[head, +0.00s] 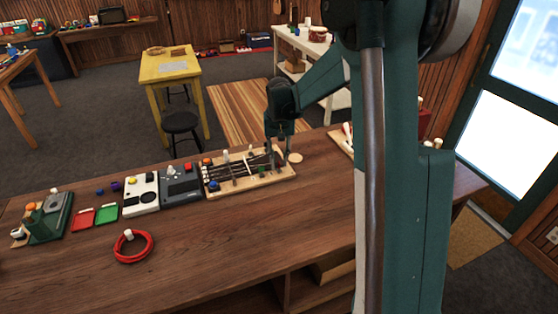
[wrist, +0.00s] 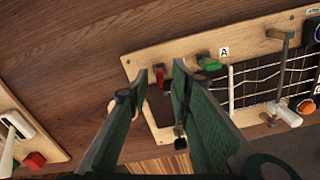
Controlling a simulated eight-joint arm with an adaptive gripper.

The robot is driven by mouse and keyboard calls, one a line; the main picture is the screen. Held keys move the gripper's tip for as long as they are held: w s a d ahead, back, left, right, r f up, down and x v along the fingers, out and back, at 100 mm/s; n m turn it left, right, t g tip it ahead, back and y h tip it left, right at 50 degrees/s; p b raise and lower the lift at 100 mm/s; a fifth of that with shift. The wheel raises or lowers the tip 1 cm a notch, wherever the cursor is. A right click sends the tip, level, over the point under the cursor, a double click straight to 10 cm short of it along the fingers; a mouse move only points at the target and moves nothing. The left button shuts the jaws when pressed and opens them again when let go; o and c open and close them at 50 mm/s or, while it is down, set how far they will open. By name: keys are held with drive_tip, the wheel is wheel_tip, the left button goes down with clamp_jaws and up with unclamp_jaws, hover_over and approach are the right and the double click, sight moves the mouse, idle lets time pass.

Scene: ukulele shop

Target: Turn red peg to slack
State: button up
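The red peg (wrist: 160,77) is a small upright piece near the end of a light wooden board (wrist: 143,62). In the wrist view it shows in the gap between the two dark green fingertips of my gripper (wrist: 160,84). The gripper is open; I cannot tell whether a finger touches the peg. A green peg (wrist: 209,63) stands just right of the right fingertip, next to a label "A" (wrist: 224,51). In the head view my gripper (head: 278,156) is low over the right end of the board (head: 248,187), and the red peg cannot be made out there.
The board carries strings, a white knob (wrist: 288,117) and an orange knob (wrist: 306,106). Another wooden tray with a red block (wrist: 34,160) lies at left in the wrist view.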

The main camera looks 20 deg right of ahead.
sight(279, 164)
wheel_tip(279, 164, up, 12)
idle(0.9)
drive_tip(key=shift+s, duration=0.1)
idle(0.4)
drive_tip(key=s+a+r+n+t+b, duration=0.1)
drive_tip(key=s+a+r+t, duration=0.2)
drive_tip(key=s, duration=0.7)
drive_tip(key=s+a+r+n+t, duration=0.1)
drive_tip(key=s+a+r, duration=0.3)
drive_tip(key=s, duration=0.7)
drive_tip(key=s+a+f+t, duration=0.1)
drive_tip(key=s+a+f, duration=0.1)
drive_tip(key=s, duration=0.6)
drive_tip(key=s+a+f+n+t+b, duration=0.1)
drive_tip(key=s+f, duration=0.3)
drive_tip(key=s, duration=0.4)
drive_tip(key=shift+s+a+f+t, duration=0.2)
drive_tip(key=shift+s+a+t, duration=0.05)
drive_tip(key=shift+a+t, duration=0.3)
